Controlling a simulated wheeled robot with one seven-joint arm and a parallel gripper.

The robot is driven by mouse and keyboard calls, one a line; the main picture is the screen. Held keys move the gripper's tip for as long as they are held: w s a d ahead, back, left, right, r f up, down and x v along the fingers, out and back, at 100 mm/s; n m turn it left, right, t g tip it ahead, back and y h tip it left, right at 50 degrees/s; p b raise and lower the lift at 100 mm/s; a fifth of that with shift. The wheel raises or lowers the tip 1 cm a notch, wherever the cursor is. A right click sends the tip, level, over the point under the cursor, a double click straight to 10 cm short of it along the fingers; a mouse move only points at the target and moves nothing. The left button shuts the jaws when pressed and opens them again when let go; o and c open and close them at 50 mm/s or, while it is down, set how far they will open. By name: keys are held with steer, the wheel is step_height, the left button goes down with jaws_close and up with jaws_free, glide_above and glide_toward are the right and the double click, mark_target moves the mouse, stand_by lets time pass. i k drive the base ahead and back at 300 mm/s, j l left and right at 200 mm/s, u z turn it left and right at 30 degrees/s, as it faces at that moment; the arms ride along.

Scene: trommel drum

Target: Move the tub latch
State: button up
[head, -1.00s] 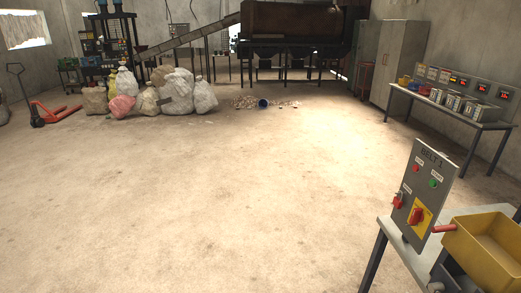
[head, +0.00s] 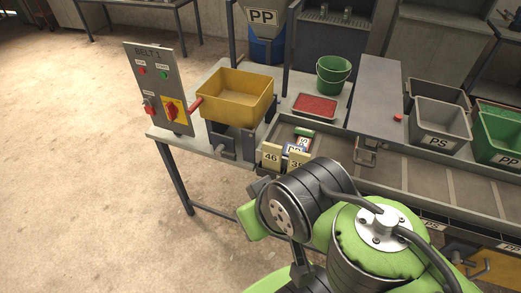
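A yellow tub (head: 237,92) sits on a grey mount on the left part of the workbench (head: 180,140). A red handle (head: 196,104) sticks out from the tub's left side, toward the switch panel. A small grey metal fitting (head: 222,152) shows low in front of the tub, at the mount. I cannot tell for sure which of these parts is the latch. My green and dark grey arm fills the lower right, in front of the bench. My gripper's fingers do not show.
The BELT 1 panel (head: 158,88) stands left of the tub. To the right are number tags, a tray of red bits (head: 314,107), a green bucket (head: 332,75), a grey PS bin (head: 440,120) and a green bin (head: 499,137). Bare floor (head: 70,180) lies to the left.

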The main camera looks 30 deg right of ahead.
mark_target(220, 151)
steer(key=z, duration=0.3)
steer(key=i+j+u, duration=0.1)
steer(key=j+u, duration=0.15)
steer(key=j, duration=0.15)
steer(key=i+j+u, duration=0.2)
steer(key=j, duration=0.25)
steer(key=j+u, duration=0.25)
steer(key=j, duration=0.15)
